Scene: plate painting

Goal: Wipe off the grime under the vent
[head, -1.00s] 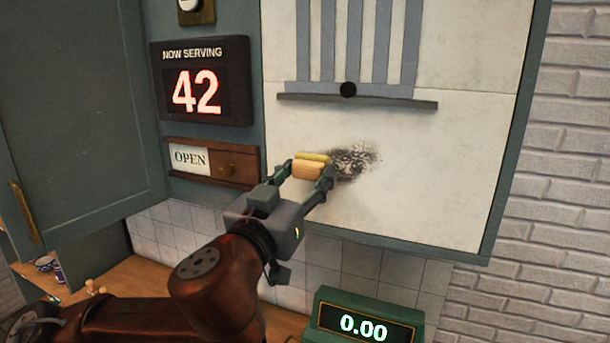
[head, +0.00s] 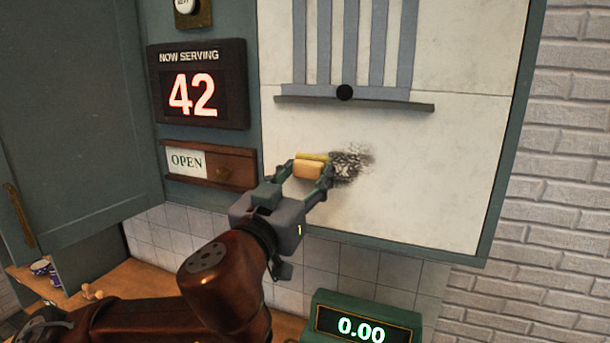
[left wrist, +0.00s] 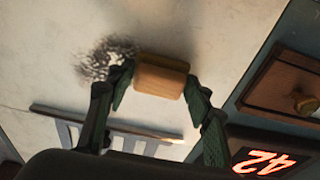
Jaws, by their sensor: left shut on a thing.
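A dark, patchy grime mark (head: 352,160) is on the pale panel below the vent (head: 355,45) with its vertical slats and ledge. My left gripper (head: 308,172) is shut on a yellow-and-tan sponge (head: 309,169) at the left edge of the grime. The sponge is at the panel; whether it touches cannot be told for sure. In the left wrist view the sponge (left wrist: 162,76) sits between the fingers, with the grime (left wrist: 108,60) beside it. My right gripper is not in view.
A "NOW SERVING 42" display (head: 198,85) and an "OPEN" sign with a wooden slider (head: 208,163) are left of the panel. A green box reading 0.00 (head: 362,322) stands below on the counter. The panel right of the grime is clear.

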